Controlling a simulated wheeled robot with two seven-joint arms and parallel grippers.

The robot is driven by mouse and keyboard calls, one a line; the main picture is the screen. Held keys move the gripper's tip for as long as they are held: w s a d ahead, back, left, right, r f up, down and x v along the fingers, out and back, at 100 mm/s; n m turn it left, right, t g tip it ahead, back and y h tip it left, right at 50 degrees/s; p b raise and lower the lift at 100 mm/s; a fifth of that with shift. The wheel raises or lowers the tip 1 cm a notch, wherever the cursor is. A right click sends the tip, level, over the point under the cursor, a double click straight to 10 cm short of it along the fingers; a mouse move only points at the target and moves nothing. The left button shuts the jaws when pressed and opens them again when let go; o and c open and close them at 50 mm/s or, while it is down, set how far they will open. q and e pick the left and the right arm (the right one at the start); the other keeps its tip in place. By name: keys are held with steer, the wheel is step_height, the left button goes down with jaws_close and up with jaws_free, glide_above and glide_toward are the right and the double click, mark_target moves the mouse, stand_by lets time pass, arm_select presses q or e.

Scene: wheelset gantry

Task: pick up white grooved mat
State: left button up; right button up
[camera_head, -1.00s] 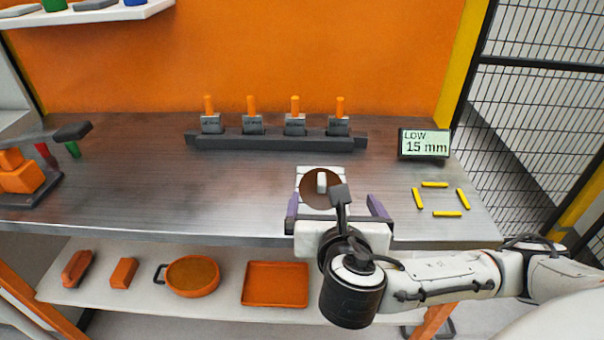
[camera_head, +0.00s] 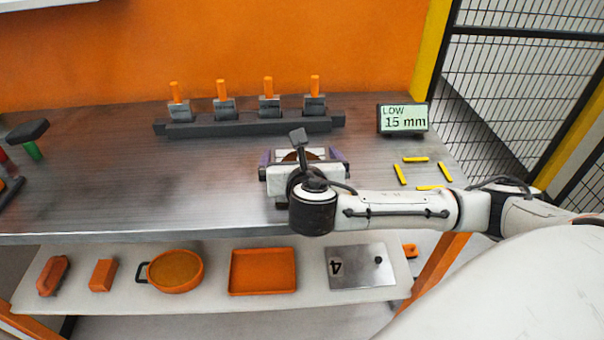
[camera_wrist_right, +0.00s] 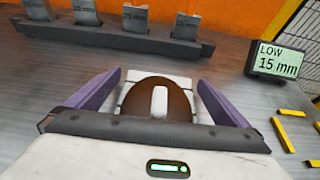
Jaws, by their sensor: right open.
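The white grooved mat (camera_wrist_right: 187,84) lies on the metal bench, mostly covered by a brown disc (camera_wrist_right: 145,98) with a white bar in its middle. In the head view only a strip of the mat (camera_head: 284,154) shows beyond my gripper. My right gripper (camera_wrist_right: 160,80) is open, with one purple finger on each side of the mat and disc. Whether the fingers touch the mat cannot be told. In the head view my right gripper (camera_head: 303,157) hides the near part of the mat. My left gripper is not in view.
A dark rack (camera_head: 250,126) with several orange-handled blocks stands behind. A display (camera_head: 403,118) reading LOW 15 mm and several yellow bars (camera_head: 415,160) are to the right. The lower shelf (camera_head: 215,289) holds an orange pan, a tray and a grey plate. The bench's left half is mostly clear.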

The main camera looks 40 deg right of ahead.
steer(key=shift+w, duration=0.1)
steer(key=c, duration=1.4)
